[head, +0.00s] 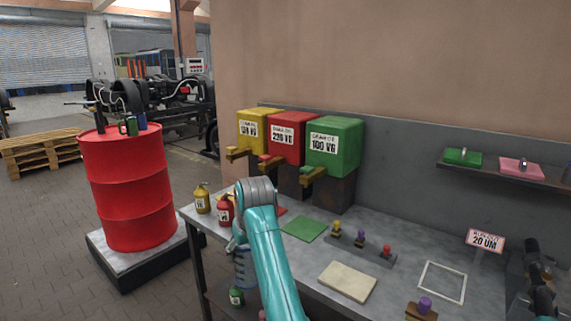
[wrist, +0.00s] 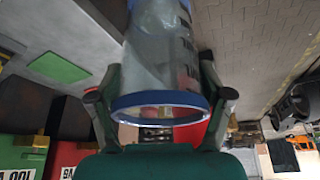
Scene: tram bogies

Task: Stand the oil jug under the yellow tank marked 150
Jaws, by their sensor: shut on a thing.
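The yellow tank (head: 254,127) stands at the left end of a row of three on the bench; its small label seems to read 150. A tap (head: 236,152) sticks out from its front. My gripper (wrist: 160,100) is shut around the oil jug, a clear grey cylinder with blue rims (wrist: 160,55). In the head view the jug (head: 243,268) hangs off the bench's front left edge, partly behind my arm, below and in front of the tanks. My fingers are mostly hidden in the head view.
A red tank (head: 287,136) and a green tank (head: 335,147) stand right of the yellow one. A yellow can (head: 202,200) and a red can (head: 225,211) stand at the bench's left end. A green mat (head: 304,230) lies on the bench. A red drum (head: 125,190) stands left.

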